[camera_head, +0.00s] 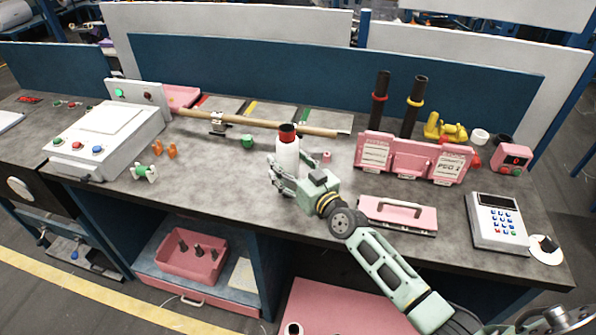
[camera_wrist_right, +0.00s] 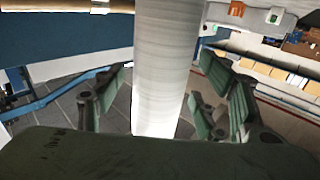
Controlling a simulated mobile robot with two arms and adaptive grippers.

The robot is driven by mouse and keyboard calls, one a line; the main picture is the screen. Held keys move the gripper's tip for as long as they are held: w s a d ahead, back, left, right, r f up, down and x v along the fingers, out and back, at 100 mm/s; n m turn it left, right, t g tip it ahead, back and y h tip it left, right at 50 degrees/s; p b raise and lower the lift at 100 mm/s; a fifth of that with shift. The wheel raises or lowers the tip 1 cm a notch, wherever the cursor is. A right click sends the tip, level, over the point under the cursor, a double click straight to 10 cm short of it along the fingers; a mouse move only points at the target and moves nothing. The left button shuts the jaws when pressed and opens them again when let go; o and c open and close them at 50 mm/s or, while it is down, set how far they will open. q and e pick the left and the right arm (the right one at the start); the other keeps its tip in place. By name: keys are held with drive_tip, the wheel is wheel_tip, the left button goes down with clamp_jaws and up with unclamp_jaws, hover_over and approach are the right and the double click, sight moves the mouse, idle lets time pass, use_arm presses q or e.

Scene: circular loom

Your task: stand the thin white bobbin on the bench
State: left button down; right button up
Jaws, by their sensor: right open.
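The thin white bobbin (camera_head: 287,154), with a red and dark top, appears upright at the bench's (camera_head: 222,185) front middle. My right gripper (camera_head: 284,184) is around its lower part, and its hand hides the base, so I cannot tell whether the base touches the bench. In the right wrist view the bobbin (camera_wrist_right: 166,65) runs as a pale column between the two green fingers of the right gripper (camera_wrist_right: 160,98). The fingers are open, with gaps visible beside the bobbin. My left gripper is not in view.
A long wooden rod (camera_head: 262,122) lies behind the bobbin. A white control box (camera_head: 108,140) stands left. Pink holders (camera_head: 412,158), a pink handled case (camera_head: 397,214), dark upright tubes (camera_head: 415,105) and a keypad unit (camera_head: 497,218) are right. Bench left of the bobbin is mostly clear.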

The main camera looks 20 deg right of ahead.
drive_tip(key=v, duration=1.1)
drive_tip(key=shift+s, duration=0.35)
